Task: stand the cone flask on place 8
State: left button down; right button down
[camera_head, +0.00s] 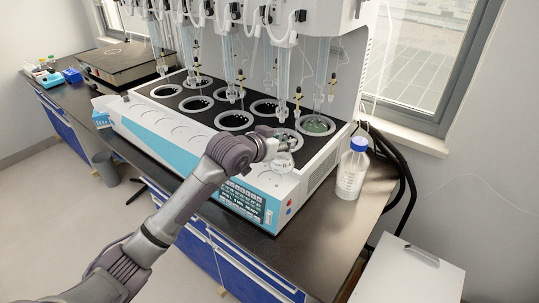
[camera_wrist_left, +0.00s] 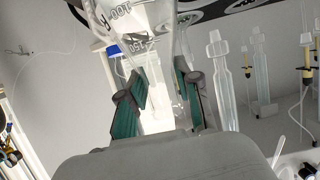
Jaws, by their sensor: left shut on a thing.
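The clear glass cone flask (camera_head: 283,161) hangs at the right front of the distiller, above its front edge, and is partly covered by my gripper. My left gripper (camera_head: 272,146) is shut on it. In the left wrist view the flask (camera_wrist_left: 140,18) with its graduation marks shows between and beyond the two green-padded fingers (camera_wrist_left: 160,95). The distiller (camera_head: 160,122) has two rows of round wells. The rightmost front well (camera_head: 285,140) is just behind the flask, and the rightmost back well (camera_head: 318,125) is beyond it. I cannot read any place numbers. My right gripper is not in view.
Glass tubes (camera_head: 284,88) hang over the wells, close behind my gripper. A bottle with a blue cap (camera_head: 352,170) stands on the bench right of the distiller, near black hoses (camera_head: 405,170). A hotplate (camera_head: 120,62) is at the far left.

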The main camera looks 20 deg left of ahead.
pick_arm(q)
jog(key=a, duration=0.1)
jog(key=a+f, duration=0.1)
jog(key=a, duration=0.1)
jog(key=shift+w+f, duration=0.25)
jog(key=shift+f, duration=0.1)
jog(key=f, duration=0.1)
jog(key=f+p, duration=0.1)
jog(key=f, duration=0.2)
jog(key=shift+a+f+p, duration=0.2)
jog(key=shift+a+p, duration=0.1)
jog(key=shift+a, duration=0.05)
jog(key=shift+f, duration=0.1)
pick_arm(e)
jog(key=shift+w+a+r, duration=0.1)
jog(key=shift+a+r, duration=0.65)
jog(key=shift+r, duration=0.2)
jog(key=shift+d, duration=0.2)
pick_arm(q)
jog(key=c, duration=0.8)
grip_release()
jog(key=shift+f, duration=0.15)
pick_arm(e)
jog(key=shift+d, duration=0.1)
